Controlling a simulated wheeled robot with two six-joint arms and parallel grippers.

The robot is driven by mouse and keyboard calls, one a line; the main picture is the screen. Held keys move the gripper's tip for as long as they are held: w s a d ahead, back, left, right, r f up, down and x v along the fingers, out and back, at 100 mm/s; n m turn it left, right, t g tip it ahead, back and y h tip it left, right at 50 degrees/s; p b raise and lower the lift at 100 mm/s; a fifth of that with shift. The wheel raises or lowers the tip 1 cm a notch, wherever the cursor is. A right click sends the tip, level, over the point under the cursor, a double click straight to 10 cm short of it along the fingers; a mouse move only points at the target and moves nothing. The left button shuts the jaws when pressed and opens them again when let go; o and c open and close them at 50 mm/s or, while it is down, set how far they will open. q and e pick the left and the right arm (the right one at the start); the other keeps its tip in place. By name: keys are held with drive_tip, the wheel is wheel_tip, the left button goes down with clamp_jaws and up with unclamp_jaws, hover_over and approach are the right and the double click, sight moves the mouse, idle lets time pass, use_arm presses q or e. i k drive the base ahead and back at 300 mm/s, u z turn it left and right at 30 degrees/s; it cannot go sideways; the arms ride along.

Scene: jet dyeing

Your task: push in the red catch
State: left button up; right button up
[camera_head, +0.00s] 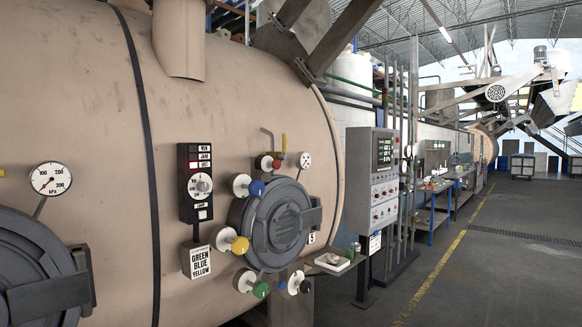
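The red catch (276,164) sits at the top of a round grey door (282,226) on the large beige vessel. It is a small red knob beside a pale disc. Around the same door are a blue catch (257,188) and a yellow catch (240,245) on the left. A green catch (261,289) and a black catch (305,286) are below. I cannot tell how far each catch is in or out. Neither of my grippers is in view.
A black switch box (195,182) and a sign reading GREEN BLUE YELLOW (200,262) are left of the door. A gauge (51,178) is further left. A bent pipe (267,138) is near the red catch. A control panel (384,183) stands right; floor beyond is open.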

sight(275, 165)
drive_tip(key=u, duration=0.4)
drive_tip(key=k, duration=0.45)
drive_tip(key=u, duration=0.65)
drive_tip(key=i, duration=1)
drive_tip(key=z, duration=0.55)
